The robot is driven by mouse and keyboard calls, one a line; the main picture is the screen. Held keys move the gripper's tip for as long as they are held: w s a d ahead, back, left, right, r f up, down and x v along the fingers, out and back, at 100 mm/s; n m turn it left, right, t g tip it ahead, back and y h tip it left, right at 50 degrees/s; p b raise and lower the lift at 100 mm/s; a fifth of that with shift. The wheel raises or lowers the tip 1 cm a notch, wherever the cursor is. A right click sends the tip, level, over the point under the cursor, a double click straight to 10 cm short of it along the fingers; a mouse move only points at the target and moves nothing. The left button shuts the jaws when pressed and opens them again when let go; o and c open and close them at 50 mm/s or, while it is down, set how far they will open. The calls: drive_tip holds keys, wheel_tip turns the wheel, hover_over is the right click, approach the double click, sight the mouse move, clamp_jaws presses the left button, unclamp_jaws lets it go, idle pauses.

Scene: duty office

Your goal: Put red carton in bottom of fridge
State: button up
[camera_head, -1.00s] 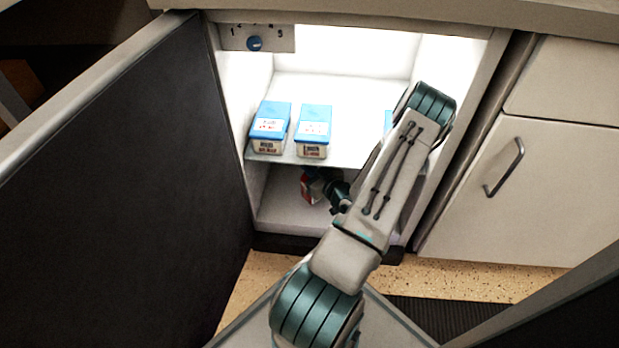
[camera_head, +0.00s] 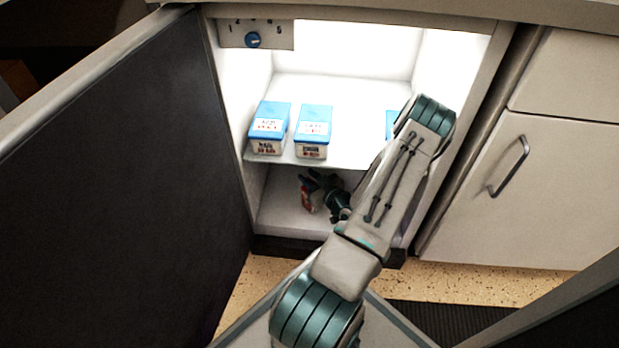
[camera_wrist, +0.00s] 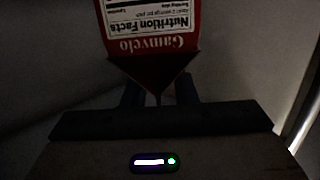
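The red carton (camera_head: 309,199) stands on the floor of the fridge's lower compartment (camera_head: 283,212), left of my gripper. My gripper (camera_head: 319,181) is inside that compartment, with its dark fingers apart at the carton's top. In the wrist view the carton (camera_wrist: 152,40) shows its red face and white nutrition label, with its pointed top toward me. The wrist view also shows my gripper's fingers (camera_wrist: 159,90) on either side of that top, with a gap between them. Contact is too dark to tell. My gripper and the shelf hide part of the carton.
Two blue-and-white cartons (camera_head: 268,128) (camera_head: 313,132) stand on the shelf (camera_head: 345,155) above, and another blue one (camera_head: 390,124) is partly behind my arm. The open fridge door (camera_head: 120,180) is at left. A closed cabinet (camera_head: 540,190) is at right.

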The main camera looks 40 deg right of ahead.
drive_tip(key=s+a+r+p, duration=0.1)
drive_tip(key=s+p, duration=0.3)
drive_tip(key=s, duration=0.8)
drive_tip(key=shift+a+r+p, duration=0.15)
drive_tip(key=shift+r+p, duration=0.2)
drive_tip(key=shift+p, duration=0.05)
idle(1.5)
